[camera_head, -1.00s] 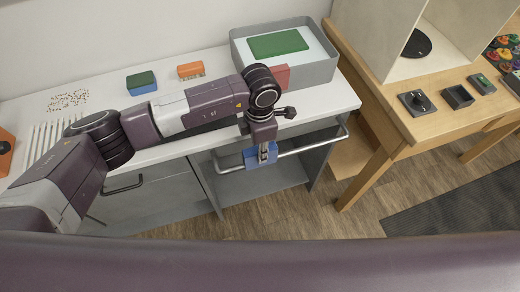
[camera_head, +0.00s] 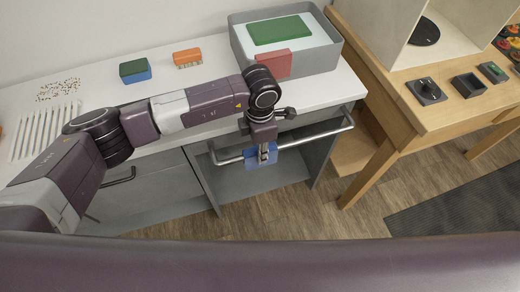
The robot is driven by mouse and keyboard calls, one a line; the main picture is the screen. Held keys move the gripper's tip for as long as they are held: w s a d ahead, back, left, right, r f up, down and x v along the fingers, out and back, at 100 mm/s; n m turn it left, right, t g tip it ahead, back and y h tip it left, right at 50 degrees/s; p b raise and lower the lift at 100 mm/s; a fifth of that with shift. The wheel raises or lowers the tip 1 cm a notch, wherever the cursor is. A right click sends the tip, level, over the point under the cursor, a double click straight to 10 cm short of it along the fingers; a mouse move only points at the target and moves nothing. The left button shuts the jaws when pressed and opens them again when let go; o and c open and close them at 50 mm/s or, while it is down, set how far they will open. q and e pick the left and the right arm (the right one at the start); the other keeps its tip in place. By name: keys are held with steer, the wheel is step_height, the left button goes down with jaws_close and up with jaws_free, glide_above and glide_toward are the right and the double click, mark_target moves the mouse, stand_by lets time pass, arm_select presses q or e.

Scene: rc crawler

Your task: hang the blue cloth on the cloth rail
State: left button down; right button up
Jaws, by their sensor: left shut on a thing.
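The blue cloth (camera_head: 252,160) is in my left gripper (camera_head: 263,154), which points down in front of the white counter and is shut on it. The cloth rail (camera_head: 322,134), a grey bar, runs along the counter's front at the right. The cloth and gripper overlap the rail in the picture. I cannot tell whether the cloth lies over the rail or in front of it. My right gripper is not in view.
On the counter (camera_head: 75,75) stand a grey bin (camera_head: 322,58) with a green item and a red cloth at its rim, a green-and-blue sponge (camera_head: 135,71), an orange brush (camera_head: 187,58) and a white ribbed rack (camera_head: 45,132). A wooden table (camera_head: 460,110) stands right.

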arm_select(q)
steer(key=c, duration=1.6)
jaws_free()
